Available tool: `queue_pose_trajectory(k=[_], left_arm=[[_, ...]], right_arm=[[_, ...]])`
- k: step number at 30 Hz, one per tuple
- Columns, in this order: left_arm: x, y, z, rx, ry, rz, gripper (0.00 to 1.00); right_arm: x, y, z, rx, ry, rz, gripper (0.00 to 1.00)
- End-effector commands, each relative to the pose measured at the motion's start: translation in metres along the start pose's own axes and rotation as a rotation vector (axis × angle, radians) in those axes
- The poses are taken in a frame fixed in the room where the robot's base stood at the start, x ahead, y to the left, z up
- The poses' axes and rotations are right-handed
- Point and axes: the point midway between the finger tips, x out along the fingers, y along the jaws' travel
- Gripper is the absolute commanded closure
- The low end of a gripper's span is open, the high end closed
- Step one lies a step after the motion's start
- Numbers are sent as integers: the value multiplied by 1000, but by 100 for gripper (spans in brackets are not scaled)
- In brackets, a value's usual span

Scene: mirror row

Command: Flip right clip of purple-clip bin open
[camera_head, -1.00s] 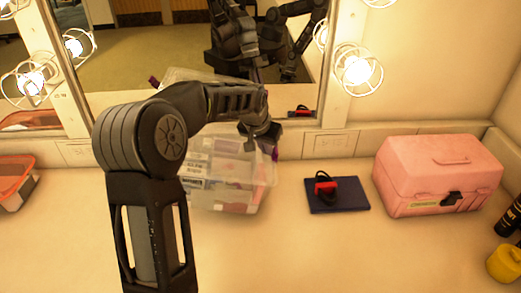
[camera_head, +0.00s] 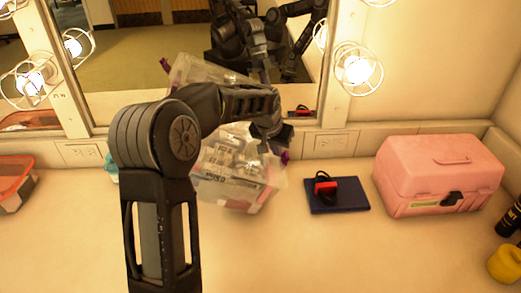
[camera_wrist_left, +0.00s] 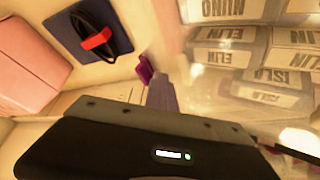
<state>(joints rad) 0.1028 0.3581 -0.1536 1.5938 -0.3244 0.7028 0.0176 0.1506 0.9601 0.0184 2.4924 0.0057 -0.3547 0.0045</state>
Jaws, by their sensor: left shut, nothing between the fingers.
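The clear bin (camera_head: 238,190) stands on the counter against the mirror, partly hidden behind my left arm. Labelled packs show through its plastic. Its right purple clip (camera_head: 285,157) sticks out at the right side; it also shows in the left wrist view (camera_wrist_left: 146,70). Whether this clip is latched I cannot tell. Another purple bit (camera_head: 165,65) shows at the upper left. My left gripper (camera_head: 273,143) is shut and empty at the bin's upper right edge, close to the right clip; contact is unclear. My right gripper is not directly in view.
Right of the bin lies a dark blue book (camera_head: 350,197) with a red and black item (camera_head: 325,187) on it. A pink case (camera_head: 437,177) stands farther right. An orange-rimmed container (camera_head: 14,183) sits at far left. The front counter is clear.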

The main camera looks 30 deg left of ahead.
Motion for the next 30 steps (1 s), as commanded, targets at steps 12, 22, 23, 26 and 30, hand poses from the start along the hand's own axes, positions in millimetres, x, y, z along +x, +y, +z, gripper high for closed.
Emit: queue_pose_trajectory(k=[12, 22, 23, 26, 30], left_arm=[[8, -4, 15, -3, -45, -5, 100], [-20, -4, 3, 1, -40, 0, 100], [-23, -4, 2, 1, -39, 0, 100], [-32, -4, -3, 2, -33, 0, 100], [-45, -6, -9, 3, -28, 0, 100]], right_arm=[[-2, -1, 0, 0, 0, 0, 100], [-20, -7, 0, 0, 0, 0, 100], [-21, -8, 0, 0, 0, 0, 100], [-27, -10, 0, 0, 0, 0, 100], [-34, -13, 0, 0, 0, 0, 100]])
